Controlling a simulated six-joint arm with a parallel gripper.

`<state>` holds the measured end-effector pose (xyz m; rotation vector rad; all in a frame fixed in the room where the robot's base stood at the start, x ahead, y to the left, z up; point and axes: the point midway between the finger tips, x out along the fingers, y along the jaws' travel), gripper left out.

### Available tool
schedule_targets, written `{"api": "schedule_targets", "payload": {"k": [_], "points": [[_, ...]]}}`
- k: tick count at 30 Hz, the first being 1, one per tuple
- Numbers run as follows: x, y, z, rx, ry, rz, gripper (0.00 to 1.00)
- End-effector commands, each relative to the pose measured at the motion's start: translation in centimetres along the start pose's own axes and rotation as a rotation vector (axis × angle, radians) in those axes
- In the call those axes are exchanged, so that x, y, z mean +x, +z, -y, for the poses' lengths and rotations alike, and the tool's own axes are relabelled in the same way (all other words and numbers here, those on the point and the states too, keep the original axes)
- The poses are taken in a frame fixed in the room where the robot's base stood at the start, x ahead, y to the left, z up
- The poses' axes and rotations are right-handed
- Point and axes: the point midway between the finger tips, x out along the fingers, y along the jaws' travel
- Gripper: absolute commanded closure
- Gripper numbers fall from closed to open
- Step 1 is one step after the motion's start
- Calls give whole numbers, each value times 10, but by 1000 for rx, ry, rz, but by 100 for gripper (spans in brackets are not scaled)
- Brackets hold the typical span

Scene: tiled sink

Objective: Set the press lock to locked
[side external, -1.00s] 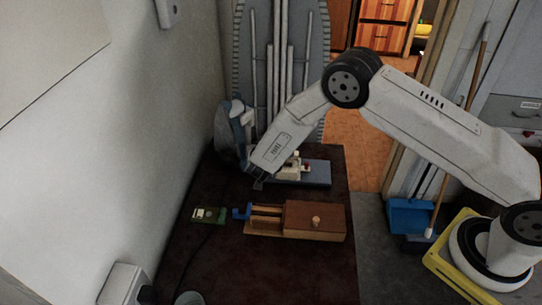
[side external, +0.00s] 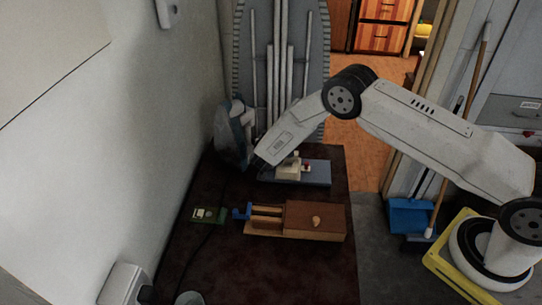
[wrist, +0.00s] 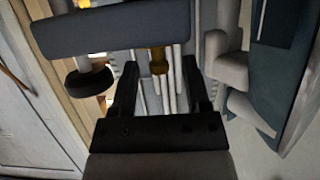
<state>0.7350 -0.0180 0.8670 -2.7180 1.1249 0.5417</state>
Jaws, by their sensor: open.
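The likely press lock is a blue-grey base (side external: 318,173) with a cream block and a small red part (side external: 307,168) on it, on the dark tabletop. Its lock setting cannot be read. In the side external view the end of my arm is beside its left part, and my fingers are hidden. In the wrist view my gripper (wrist: 158,88) is open, with nothing held between its dark fingers. A dark blue-grey slab (wrist: 110,30) crosses the top of that view, with a black knob on a pale stem (wrist: 90,80) and a brass-coloured piece (wrist: 159,62).
A wooden box (side external: 325,235) with a knob and blue end piece (side external: 241,213) lies in front. A small green device (side external: 208,215) is left of it. A grey iron-like object (side external: 232,135) and an ironing board (side external: 240,60) stand behind. The table's front is mostly clear.

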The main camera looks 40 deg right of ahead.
Motion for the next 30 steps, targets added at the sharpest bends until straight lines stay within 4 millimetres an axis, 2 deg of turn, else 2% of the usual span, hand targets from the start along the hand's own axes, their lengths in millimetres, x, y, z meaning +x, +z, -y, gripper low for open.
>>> {"api": "schedule_targets", "payload": {"k": [6, 15, 16, 17, 21, 22, 30], "points": [[12, 0, 0, 1, 0, -1, 39], [13, 0, 0, 0, 0, 0, 39], [13, 0, 0, 0, 0, 0, 43], [13, 0, 0, 0, 0, 0, 52], [13, 0, 0, 0, 0, 0, 97], [13, 0, 0, 0, 0, 0, 100], [13, 0, 0, 0, 0, 0, 100]]}}
